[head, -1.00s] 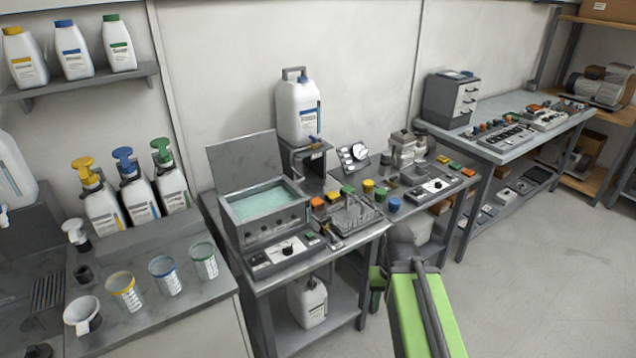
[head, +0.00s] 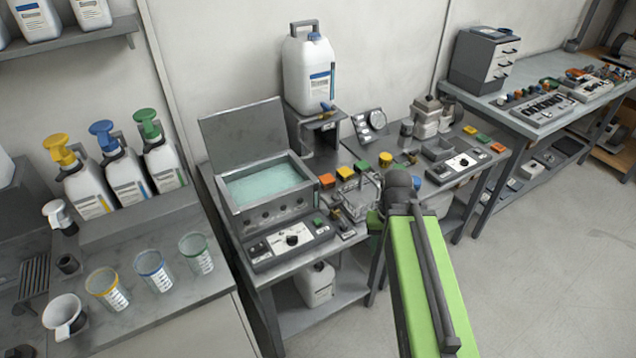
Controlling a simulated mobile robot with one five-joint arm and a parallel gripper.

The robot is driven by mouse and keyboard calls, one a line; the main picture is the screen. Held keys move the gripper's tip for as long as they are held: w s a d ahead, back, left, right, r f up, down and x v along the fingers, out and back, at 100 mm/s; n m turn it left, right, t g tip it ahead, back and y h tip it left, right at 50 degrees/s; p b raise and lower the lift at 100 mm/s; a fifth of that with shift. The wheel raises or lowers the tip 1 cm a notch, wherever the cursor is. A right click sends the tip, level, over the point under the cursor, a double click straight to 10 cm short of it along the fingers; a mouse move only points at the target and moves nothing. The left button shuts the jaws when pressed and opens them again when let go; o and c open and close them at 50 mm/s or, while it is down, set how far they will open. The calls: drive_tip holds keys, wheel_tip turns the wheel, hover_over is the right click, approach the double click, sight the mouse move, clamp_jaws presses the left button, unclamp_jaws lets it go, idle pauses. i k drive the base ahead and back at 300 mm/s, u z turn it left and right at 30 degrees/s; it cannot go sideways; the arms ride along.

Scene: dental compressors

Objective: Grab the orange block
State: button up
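Several orange pieces are in view, and I cannot tell which is the orange block. One small orange block (head: 326,180) sits on the grey workbench (head: 290,262), just right of the teal-filled bath. A flat orange piece (head: 497,147) lies at the bench's right end, beside a yellow and a green one. My gripper (head: 376,222) is mostly hidden behind my dark wrist and green arm link. Only a small green part of it shows, near the bench's front edge, right of and below the small orange block. Its fingers cannot be made out.
A wire rack (head: 357,200) and yellow-topped pieces (head: 385,159) stand close to my wrist. The open-lidded bath (head: 265,186), a control box (head: 292,241) and a white jug (head: 310,72) crowd the bench's left. Open floor (head: 540,260) lies to the right.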

sight(327, 182)
drive_tip(key=u, duration=0.75)
drive_tip(key=k, duration=0.1)
drive_tip(key=u, duration=3.15)
drive_tip(key=k, duration=0.25)
drive_tip(key=u, duration=0.2)
drive_tip(key=k, duration=2.15)
drive_tip(key=z, duration=1.2)
drive_tip(key=i, duration=1)
